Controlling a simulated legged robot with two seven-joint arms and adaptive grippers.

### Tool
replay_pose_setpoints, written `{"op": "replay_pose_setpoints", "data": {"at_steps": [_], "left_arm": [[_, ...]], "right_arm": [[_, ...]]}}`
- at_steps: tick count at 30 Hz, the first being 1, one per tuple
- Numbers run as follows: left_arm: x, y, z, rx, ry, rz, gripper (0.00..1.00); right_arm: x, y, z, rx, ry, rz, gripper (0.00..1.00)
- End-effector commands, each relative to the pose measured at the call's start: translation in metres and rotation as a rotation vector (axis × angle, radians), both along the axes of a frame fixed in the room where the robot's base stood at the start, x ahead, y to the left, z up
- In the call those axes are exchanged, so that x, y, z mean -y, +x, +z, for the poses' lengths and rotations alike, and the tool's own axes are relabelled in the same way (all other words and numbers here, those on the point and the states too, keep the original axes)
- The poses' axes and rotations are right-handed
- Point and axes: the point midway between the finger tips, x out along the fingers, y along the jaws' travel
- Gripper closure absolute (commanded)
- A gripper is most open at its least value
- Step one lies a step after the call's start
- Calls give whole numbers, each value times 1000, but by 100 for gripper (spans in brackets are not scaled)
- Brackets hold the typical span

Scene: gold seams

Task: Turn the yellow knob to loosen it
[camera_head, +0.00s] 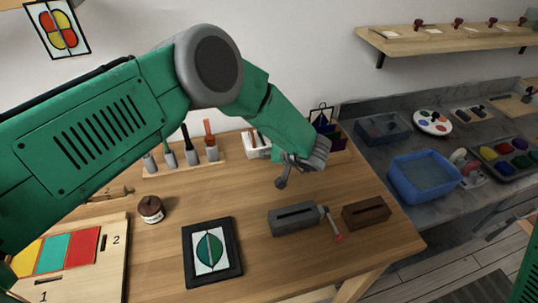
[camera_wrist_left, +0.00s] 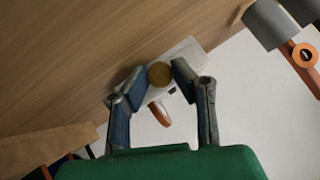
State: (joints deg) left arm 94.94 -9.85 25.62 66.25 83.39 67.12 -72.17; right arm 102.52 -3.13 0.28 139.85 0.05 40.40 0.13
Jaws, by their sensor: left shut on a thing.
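The yellow knob (camera_wrist_left: 160,74) shows in the left wrist view as a small round dull-gold disc between the two fingertips. My left gripper (camera_wrist_left: 157,78) is shut on it, with one finger on each side. A pale grey-white block (camera_wrist_left: 190,54) lies behind the knob, with an orange-brown piece (camera_wrist_left: 160,112) beside it. In the head view my left gripper (camera_head: 284,172) reaches down over the back of the wooden table; the knob is hidden there by the gripper and arm. My right gripper is not in view.
A tool rack (camera_head: 185,160) and white holder (camera_head: 257,145) stand behind. A blue basin (camera_head: 424,177) is at right.

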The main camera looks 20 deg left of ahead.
Motion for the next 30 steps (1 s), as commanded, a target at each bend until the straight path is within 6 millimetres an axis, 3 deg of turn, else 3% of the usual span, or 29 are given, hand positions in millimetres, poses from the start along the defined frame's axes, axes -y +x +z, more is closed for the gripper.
{"op": "replay_pose_setpoints", "data": {"at_steps": [11,21,30], "left_arm": [[-3,0,1,37,-53,3,100],[-4,-2,2,167,-251,1,100],[-6,-3,0,277,-415,1,100]], "right_arm": [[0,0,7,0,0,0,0],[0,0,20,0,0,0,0],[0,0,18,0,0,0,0]]}}
